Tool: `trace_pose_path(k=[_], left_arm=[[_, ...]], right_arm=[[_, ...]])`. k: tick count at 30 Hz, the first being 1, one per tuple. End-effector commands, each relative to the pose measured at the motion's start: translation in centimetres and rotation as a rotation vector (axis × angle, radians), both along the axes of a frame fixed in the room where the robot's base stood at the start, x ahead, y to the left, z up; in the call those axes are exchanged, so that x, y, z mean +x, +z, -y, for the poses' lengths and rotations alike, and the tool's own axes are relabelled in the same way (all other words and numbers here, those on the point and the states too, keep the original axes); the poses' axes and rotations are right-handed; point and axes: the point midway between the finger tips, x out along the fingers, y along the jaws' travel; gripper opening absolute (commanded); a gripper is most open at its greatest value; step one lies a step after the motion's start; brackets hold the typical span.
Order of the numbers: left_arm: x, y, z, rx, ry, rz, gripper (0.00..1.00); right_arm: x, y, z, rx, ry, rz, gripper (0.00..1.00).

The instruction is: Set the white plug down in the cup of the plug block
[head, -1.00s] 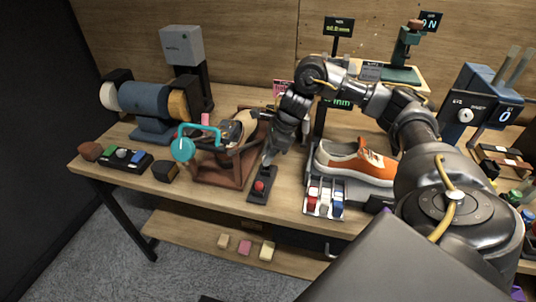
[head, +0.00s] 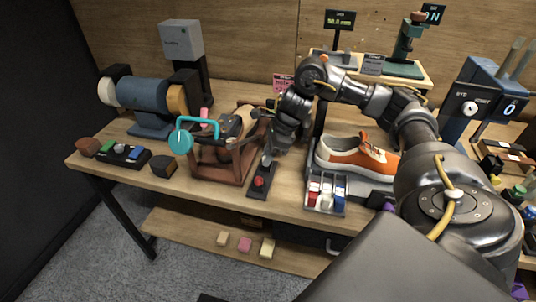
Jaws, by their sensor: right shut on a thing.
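My right gripper (head: 271,156) points down above the back end of a narrow dark block with a red knob (head: 257,193). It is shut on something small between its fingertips. The held thing is mostly hidden by the fingers, and I cannot make out a white plug there. The dark block may be the plug block; its cup cannot be made out under the gripper. I cannot tell whether the held thing touches the block. My left gripper is not in view.
A brown stand with a teal-handled tool (head: 181,140) is close on the left. A tray with red, white and blue items (head: 326,207) and an orange-and-white sneaker (head: 362,158) are on the right. A blue grinder-like machine (head: 143,95) stands at the far left.

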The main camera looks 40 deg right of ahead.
Motion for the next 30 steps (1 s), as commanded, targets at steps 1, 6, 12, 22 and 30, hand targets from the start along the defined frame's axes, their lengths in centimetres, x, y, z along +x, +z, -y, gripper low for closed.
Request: trace_pose_path(k=[1,6,12,22,30], left_arm=[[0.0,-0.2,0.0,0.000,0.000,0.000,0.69],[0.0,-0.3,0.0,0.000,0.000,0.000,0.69],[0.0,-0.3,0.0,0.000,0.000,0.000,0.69],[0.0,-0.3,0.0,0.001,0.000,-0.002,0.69],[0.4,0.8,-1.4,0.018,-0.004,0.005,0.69]], right_arm=[[0.0,-0.2,0.0,0.000,0.000,0.000,0.01],[0.0,-0.4,0.0,0.000,0.000,0.000,0.27],[0.0,-0.4,0.0,0.000,0.000,0.000,0.47],[0.0,-0.4,0.0,0.000,0.000,0.000,0.47],[-0.9,4.4,1.6,-0.002,-0.002,0.005,0.47]])
